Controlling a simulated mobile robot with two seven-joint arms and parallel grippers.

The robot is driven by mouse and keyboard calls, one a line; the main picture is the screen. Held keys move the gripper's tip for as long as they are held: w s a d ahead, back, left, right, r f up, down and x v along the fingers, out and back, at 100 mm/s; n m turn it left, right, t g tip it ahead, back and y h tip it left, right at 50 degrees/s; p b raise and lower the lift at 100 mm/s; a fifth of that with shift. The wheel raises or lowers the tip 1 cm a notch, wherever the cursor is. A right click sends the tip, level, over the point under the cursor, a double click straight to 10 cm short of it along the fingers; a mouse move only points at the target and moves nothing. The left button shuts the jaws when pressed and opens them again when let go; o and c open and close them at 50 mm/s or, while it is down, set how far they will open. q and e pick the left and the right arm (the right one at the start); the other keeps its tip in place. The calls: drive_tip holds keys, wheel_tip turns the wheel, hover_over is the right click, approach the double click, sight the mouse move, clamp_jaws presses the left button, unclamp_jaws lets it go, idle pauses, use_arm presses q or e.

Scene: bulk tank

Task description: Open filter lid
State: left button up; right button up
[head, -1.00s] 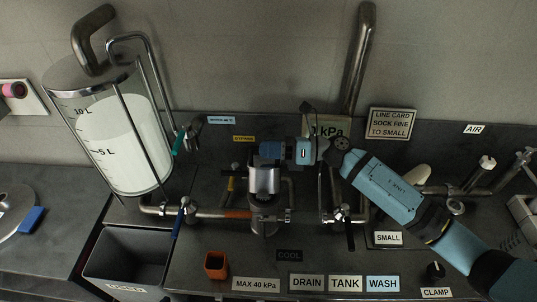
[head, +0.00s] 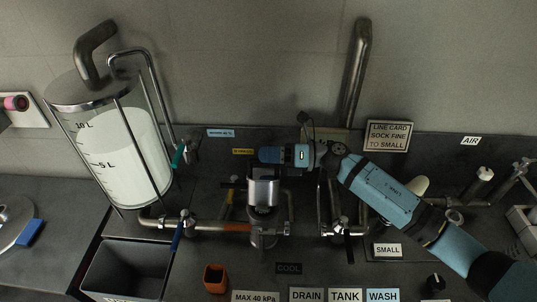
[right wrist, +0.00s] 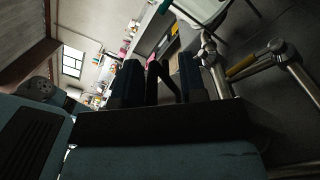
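The filter (head: 263,192) is a bright metal cylinder in the pipework at the middle of the head view. Its lower body (head: 263,236) stands between two pipes. I cannot clearly make out the lid or its latch. My right gripper (head: 268,155) reaches in from the right and lies just above and behind the filter's top in the picture, its fingers pointing left. In the right wrist view its two dark blue fingers (right wrist: 160,82) stand apart with dark bars between them. I see nothing clearly held. My left gripper is not in view.
A tank (head: 120,145) of white liquid stands at the left, above a dark bin (head: 125,270). A blue-handled valve (head: 178,235) and a black-handled valve (head: 347,243) flank the filter. An orange cup (head: 215,278) sits in front. A sign (head: 388,136) stands behind my right arm.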

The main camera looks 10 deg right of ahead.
drive_tip(key=shift+d+f, duration=0.1)
idle(0.3)
drive_tip(key=shift+d, duration=0.2)
drive_tip(key=s+d+b, duration=0.2)
drive_tip(key=d+b, duration=0.1)
drive_tip(key=d, duration=1)
drive_tip(key=shift+s, duration=0.35)
